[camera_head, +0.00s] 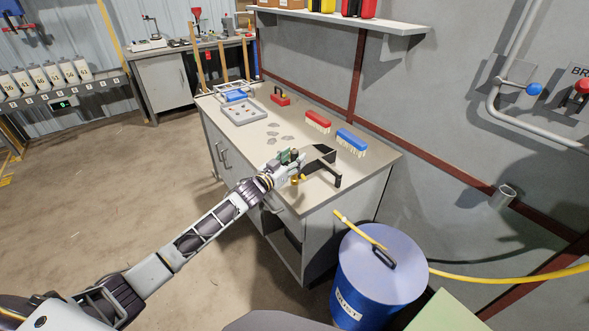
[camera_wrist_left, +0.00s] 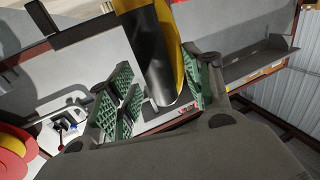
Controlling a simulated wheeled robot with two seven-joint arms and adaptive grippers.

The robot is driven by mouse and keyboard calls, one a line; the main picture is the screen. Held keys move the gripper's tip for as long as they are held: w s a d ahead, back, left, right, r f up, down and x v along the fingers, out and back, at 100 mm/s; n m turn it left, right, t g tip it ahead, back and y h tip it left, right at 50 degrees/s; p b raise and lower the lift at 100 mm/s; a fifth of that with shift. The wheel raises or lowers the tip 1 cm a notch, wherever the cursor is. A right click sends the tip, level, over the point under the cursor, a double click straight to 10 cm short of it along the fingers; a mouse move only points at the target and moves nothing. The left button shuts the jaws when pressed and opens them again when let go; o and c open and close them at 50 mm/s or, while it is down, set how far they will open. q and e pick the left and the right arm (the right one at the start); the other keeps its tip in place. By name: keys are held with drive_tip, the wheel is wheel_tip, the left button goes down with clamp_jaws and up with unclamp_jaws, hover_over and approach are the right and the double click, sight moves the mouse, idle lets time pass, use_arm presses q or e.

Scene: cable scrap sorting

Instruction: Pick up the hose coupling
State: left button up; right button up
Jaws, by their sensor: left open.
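A small brass-coloured piece (camera_head: 295,181), which may be the hose coupling, shows beside my left gripper at the near end of the workbench. It is too small to identify surely. My left gripper (camera_head: 291,158) is over that end of the bench, with its green-padded fingers apart. In the left wrist view a dark cylinder with a yellow edge (camera_wrist_left: 158,62) appears between or beyond the spread fingers of the gripper (camera_wrist_left: 158,95). I cannot tell whether they touch it. My right gripper is not in view.
The workbench (camera_head: 345,153) bears a red brush (camera_head: 318,121), a blue brush (camera_head: 352,141), a grey tray (camera_head: 244,111) and a dark bracket (camera_head: 337,181). A blue dust bin (camera_head: 345,283) stands close to its near end.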

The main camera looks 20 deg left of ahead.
use_arm(q)
drive_tip(key=shift+w+d, duration=0.25)
drive_tip(key=shift+w, duration=0.3)
drive_tip(key=shift+c, duration=0.4)
clamp_jaws()
